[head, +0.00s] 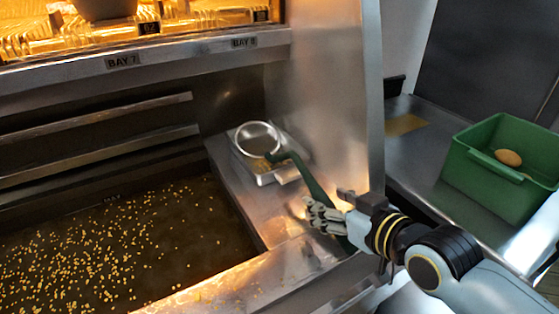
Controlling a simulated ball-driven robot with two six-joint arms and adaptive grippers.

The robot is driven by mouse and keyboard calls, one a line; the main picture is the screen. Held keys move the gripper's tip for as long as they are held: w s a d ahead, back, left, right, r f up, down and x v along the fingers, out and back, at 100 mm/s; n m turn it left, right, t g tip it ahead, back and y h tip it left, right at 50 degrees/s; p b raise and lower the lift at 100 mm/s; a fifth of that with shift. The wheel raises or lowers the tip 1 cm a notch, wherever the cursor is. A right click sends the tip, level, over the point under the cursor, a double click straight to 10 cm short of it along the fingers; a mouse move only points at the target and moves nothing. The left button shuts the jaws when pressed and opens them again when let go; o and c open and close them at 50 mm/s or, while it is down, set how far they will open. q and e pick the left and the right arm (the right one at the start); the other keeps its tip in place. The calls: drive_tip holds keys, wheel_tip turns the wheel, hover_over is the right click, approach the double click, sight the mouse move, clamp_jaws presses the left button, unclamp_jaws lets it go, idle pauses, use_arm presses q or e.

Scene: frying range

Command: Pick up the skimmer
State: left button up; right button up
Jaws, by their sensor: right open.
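The skimmer has a round metal bowl (259,138) that rests over a small metal tray (263,174) on the steel ledge beside the fryer. Its dark green handle (307,178) slopes down to the right, toward the ledge's front edge. My right gripper (327,203) is open at the lower part of the handle. Its fingers overlap the handle in the picture and hide part of it. I cannot tell whether they touch it. My left gripper is not in view.
The fryer vat (120,245) holds dark oil with many small golden bits, left of the ledge. A steel partition (335,90) rises right of the skimmer. A green bin (500,165) with a brown round item (508,158) stands on the right counter. A lit shelf runs above.

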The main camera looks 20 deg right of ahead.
drive_tip(key=shift+w+f, duration=0.35)
drive_tip(key=shift+w, duration=0.25)
clamp_jaws()
